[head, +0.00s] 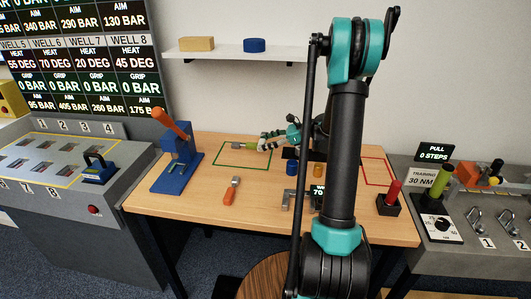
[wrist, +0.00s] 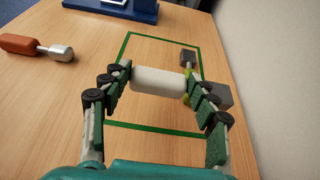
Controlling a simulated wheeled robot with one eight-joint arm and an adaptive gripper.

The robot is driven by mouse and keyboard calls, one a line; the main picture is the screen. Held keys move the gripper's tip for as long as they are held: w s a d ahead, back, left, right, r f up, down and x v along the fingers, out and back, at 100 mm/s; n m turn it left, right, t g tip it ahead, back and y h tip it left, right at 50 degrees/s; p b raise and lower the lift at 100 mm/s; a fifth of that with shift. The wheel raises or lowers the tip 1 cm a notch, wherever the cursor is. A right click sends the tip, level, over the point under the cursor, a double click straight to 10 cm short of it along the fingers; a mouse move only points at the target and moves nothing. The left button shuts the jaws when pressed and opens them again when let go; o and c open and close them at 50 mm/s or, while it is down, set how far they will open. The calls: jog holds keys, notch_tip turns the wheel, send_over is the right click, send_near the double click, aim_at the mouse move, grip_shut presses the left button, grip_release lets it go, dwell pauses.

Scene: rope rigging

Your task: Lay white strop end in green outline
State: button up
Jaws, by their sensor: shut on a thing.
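The white strop end (wrist: 157,81) is a pale rounded block between my gripper's fingers in the wrist view. My gripper (wrist: 158,88) is shut on it, with one finger at each side. In the head view my gripper (head: 272,141) is low at the right side of the green outline (head: 240,166). The outline is a thin rectangle on the wooden table, and in the wrist view its lines (wrist: 150,128) frame the white end from above. Whether the end touches the table I cannot tell. A dark block with yellow-green parts (wrist: 188,58) lies beside the right finger, partly hidden.
An orange-handled tool (head: 231,191) lies left of the arm on the table. A blue stand with an orange lever (head: 176,160) is at the left. A blue cylinder (head: 292,168) and a red outline (head: 377,159) are further right. A wall is close behind.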

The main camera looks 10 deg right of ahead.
aim_at(266, 158)
jog(key=shift+f, duration=0.85)
notch_tip(266, 158, down, 3)
jog(key=shift+f, duration=0.15)
jog(key=c, duration=0.4)
jog(key=o, duration=1.7)
jog(key=shift+o, duration=0.2)
jog(key=v, duration=1.2)
